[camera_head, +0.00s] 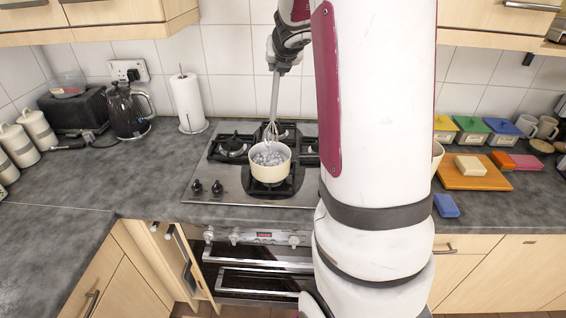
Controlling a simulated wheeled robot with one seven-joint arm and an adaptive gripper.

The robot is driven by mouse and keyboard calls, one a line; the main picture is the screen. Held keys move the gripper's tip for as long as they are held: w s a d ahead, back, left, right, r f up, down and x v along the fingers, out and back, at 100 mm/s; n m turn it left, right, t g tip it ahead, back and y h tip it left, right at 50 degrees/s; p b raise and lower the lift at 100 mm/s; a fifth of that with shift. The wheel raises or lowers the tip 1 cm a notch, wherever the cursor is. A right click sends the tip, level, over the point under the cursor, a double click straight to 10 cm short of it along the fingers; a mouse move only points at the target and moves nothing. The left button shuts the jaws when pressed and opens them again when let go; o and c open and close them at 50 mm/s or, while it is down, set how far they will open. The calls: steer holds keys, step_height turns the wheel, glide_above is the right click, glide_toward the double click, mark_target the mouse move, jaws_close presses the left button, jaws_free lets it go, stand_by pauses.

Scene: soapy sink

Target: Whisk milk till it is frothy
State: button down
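A cream-coloured pot (270,174) stands on the gas hob (204,180). Pale, bubbly-looking contents (268,158) show inside it. A whisk (275,97) with a grey handle hangs upright, its wire end at the pot's opening over the contents. How deep the wires reach is hard to tell. My gripper (278,68) is shut on the upper part of the whisk handle, above the pot. My own arm fills the middle right of the view and hides part of the hob and worktop.
A black kettle (127,112) and a paper towel roll (188,103) stand left of the hob. On the right are a wooden board (460,183), a blue sponge (446,206) and several coloured tubs. Wall cupboards (120,14) hang above. The left worktop (80,188) is clear in front.

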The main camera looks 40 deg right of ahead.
steer(key=shift+r, duration=0.15)
steer(key=shift+s+r+p, duration=0.1)
steer(key=shift+r+p, duration=0.45)
steer(key=shift+p, duration=0.7)
steer(key=shift+r+p, duration=0.35)
steer(key=shift+p, duration=0.35)
steer(key=shift+w+a+r, duration=0.1)
steer(key=shift+w+r, duration=0.1)
steer(key=shift+r, duration=0.55)
steer(key=shift+s+r, duration=0.1)
steer(key=shift+r, duration=0.1)
steer(key=shift+s, duration=0.1)
